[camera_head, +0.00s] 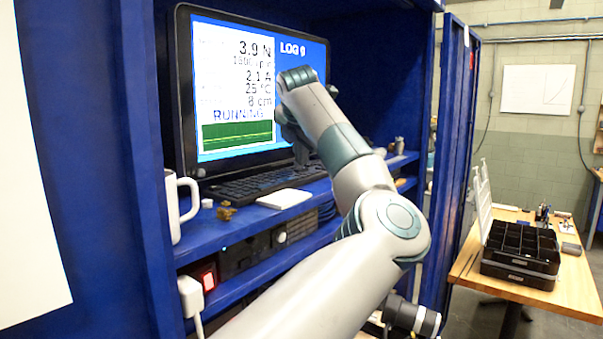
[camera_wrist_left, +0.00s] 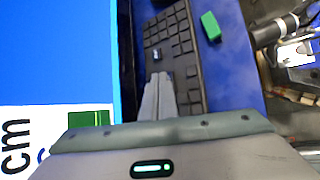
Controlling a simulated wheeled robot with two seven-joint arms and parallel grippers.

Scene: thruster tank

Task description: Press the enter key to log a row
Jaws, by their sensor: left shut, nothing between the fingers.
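The black keyboard (camera_head: 250,187) lies on the blue shelf below the monitor (camera_head: 250,90). The monitor reads RUNNING and LOG with a digit that looks like 0. My left gripper (camera_head: 302,158) is over the right end of the keyboard, partly hidden by its own wrist. In the left wrist view, the left gripper (camera_wrist_left: 158,92) is shut and empty, its fingers overlapping the keyboard (camera_wrist_left: 172,40). I cannot tell whether the tips touch a key. One key past the tips looks bluish; the enter key cannot be made out for sure. My right gripper is not in view.
A white pad (camera_head: 285,198) lies in front of the keyboard; a white mug (camera_head: 178,205) stands left. A green block (camera_wrist_left: 210,26) lies beside the keyboard in the wrist view. Blue cabinet walls enclose the shelf. A wooden table (camera_head: 565,285) with a black organizer (camera_head: 522,250) stands right.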

